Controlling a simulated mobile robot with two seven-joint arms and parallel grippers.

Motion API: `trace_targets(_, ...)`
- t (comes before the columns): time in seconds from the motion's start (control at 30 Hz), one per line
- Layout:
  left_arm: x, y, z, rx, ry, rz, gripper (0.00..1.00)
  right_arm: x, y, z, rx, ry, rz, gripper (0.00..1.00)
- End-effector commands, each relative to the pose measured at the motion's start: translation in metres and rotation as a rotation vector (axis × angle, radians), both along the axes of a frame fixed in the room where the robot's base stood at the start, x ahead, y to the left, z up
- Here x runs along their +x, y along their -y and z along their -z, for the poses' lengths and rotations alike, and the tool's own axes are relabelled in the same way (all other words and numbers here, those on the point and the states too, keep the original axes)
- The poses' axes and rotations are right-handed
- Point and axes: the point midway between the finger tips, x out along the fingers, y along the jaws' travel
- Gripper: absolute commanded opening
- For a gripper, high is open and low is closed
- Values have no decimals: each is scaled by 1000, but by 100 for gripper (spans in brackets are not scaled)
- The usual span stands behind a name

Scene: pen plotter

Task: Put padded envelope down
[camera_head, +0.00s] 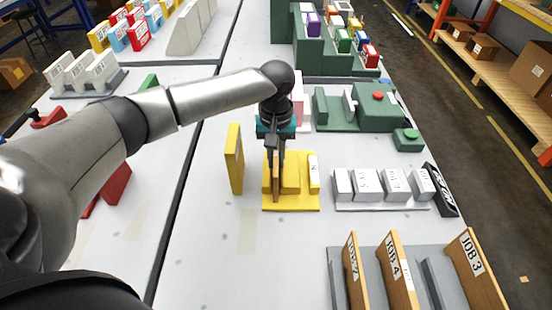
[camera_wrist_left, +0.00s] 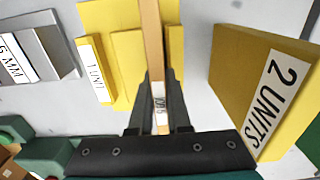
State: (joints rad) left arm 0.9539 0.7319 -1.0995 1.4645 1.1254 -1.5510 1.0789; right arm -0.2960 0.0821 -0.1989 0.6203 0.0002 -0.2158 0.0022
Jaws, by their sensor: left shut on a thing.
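My left gripper (camera_head: 276,160) is shut on a thin tan slab, which I take to be the padded envelope (camera_head: 276,188). It also shows in the left wrist view (camera_wrist_left: 151,35), upright between the fingers (camera_wrist_left: 158,100), with a small white label partly hidden by them. The envelope stands over or in a gap of the yellow holder (camera_head: 305,208), between its raised yellow blocks. I cannot tell whether its lower edge rests on the base. My right gripper is not in view.
A yellow slab (camera_head: 234,160) labelled "2 UNITS" in the left wrist view (camera_wrist_left: 265,85) stands just left of the holder. A rack of white blocks (camera_head: 380,207) is to the right. A grey rack (camera_head: 372,262) with JOB boards is in front. Green fixtures (camera_head: 375,108) stand behind.

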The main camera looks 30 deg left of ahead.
Motion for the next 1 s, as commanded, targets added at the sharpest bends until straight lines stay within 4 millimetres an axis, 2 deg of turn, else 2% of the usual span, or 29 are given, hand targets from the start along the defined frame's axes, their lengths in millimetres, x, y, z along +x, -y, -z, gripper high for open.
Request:
trace_targets(0.17, 0, 0, 1, 0, -1, 0, 0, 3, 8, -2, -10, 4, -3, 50)
trace_targets(0.2, 0, 0, 2, 0, -2, 0, 17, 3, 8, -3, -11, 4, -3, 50)
trace_targets(0.47, 0, 0, 2, 0, -1, 0, 46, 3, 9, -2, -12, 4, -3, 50)
trace_targets(0.77, 0, 0, 0, 0, 1, 1, 46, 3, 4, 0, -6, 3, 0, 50)
trace_targets(0.87, 0, 0, -12, 0, 1, 1, 46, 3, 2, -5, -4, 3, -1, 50)
trace_targets(1.0, 1, 1, -40, -1, 3, 2, 46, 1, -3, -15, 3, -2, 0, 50)
